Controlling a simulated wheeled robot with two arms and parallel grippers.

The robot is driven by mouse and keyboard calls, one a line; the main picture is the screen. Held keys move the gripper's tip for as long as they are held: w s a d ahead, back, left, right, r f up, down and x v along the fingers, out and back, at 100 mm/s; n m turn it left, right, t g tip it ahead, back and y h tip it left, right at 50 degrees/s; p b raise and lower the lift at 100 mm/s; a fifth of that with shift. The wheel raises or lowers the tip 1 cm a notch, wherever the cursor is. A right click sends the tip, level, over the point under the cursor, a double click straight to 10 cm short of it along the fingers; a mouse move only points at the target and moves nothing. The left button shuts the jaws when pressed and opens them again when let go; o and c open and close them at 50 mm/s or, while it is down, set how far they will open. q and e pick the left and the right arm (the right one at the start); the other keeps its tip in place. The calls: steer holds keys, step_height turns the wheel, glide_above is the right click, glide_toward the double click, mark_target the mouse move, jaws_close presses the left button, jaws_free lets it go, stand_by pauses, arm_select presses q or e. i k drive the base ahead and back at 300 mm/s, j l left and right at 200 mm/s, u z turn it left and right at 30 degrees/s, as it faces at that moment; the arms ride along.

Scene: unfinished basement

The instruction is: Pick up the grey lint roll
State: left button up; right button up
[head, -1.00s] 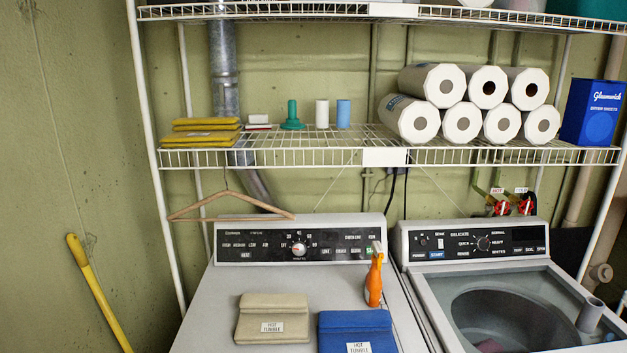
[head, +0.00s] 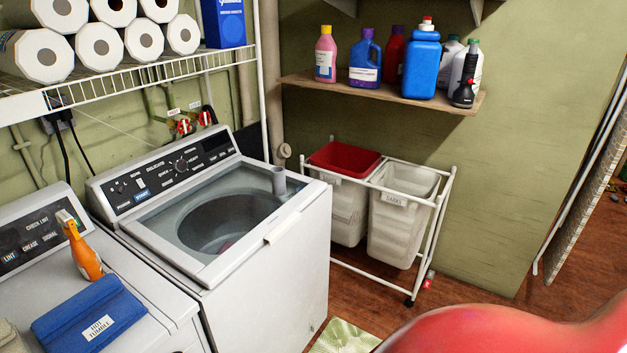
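A small grey cylinder (head: 279,180), which looks like the grey lint roll, stands upright at the right rear of the washing machine's top, beside the lid window. The washing machine (head: 285,235) is white with a dark control panel, and a round drum shows through its lid. Neither of my grippers is in view.
The dryer (head: 130,320) at left holds an orange spray bottle (head: 86,262) and a blue pouch (head: 88,315). A wire shelf (head: 120,78) with paper rolls hangs above. A laundry sorter (head: 400,220) stands right of the washer under a bottle shelf (head: 375,92). A large red rounded shape (head: 510,333) fills the lower right.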

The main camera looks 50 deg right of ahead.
mark_target(277, 174)
steer(key=z, duration=1.25)
steer(key=i+l+u, duration=0.1)
steer(key=i+l, duration=0.2)
steer(key=i+l+u, duration=0.1)
steer(key=i+l, duration=0.2)
steer(key=i+l+u, duration=0.1)
steer(key=i+l, duration=0.15)
steer(key=l, duration=0.25)
steer(key=i+l+u, duration=0.1)
steer(key=i+l, duration=0.15)
steer(key=l, duration=0.15)
